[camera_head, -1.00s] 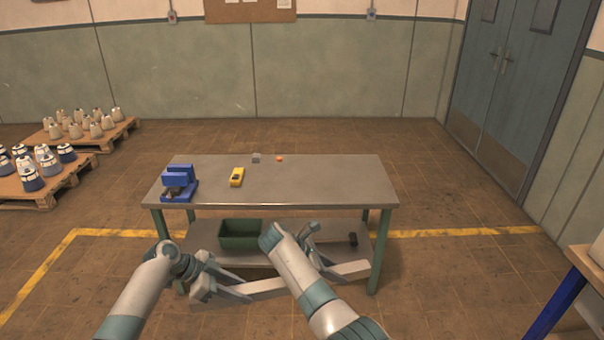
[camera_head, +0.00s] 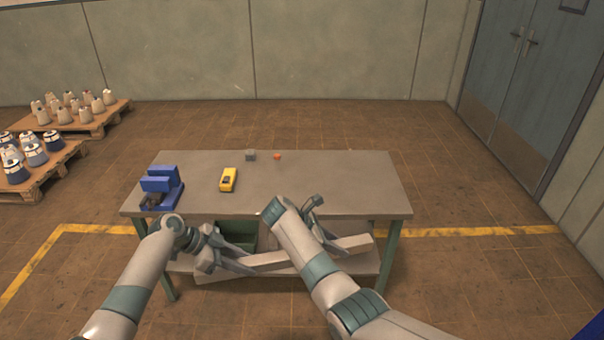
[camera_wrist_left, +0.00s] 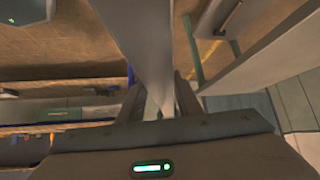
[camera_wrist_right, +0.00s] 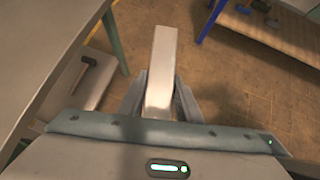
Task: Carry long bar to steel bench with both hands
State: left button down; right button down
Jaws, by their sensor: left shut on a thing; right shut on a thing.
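The long bar (camera_head: 272,260) is pale grey and lies crosswise in front of the near side of the steel bench (camera_head: 340,190), slightly higher at its right end. My left gripper (camera_head: 232,264) is shut on the bar's left part, and the left wrist view shows the bar (camera_wrist_left: 147,45) between its fingers. My right gripper (camera_head: 328,240) is shut on the bar near its right end; that end (camera_wrist_right: 164,60) sticks out past the fingers in the right wrist view. My right forearm hides part of the bar and bench edge.
On the bench top are a blue vise (camera_head: 160,187) at left, a yellow device (camera_head: 228,179), a small grey block (camera_head: 251,155) and an orange piece (camera_head: 277,156). The right half is clear. A green bin (camera_head: 238,235) and a hammer (camera_wrist_right: 88,70) are on the lower shelf.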

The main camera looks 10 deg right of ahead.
aim_at(301, 180)
jog(key=i+l, duration=0.2)
jog(key=i, duration=0.2)
jog(key=i+l, duration=0.2)
jog(key=i, duration=0.25)
jog(key=i+l, duration=0.2)
jog(key=i, duration=0.2)
jog(key=i+l, duration=0.25)
jog(key=i, duration=0.2)
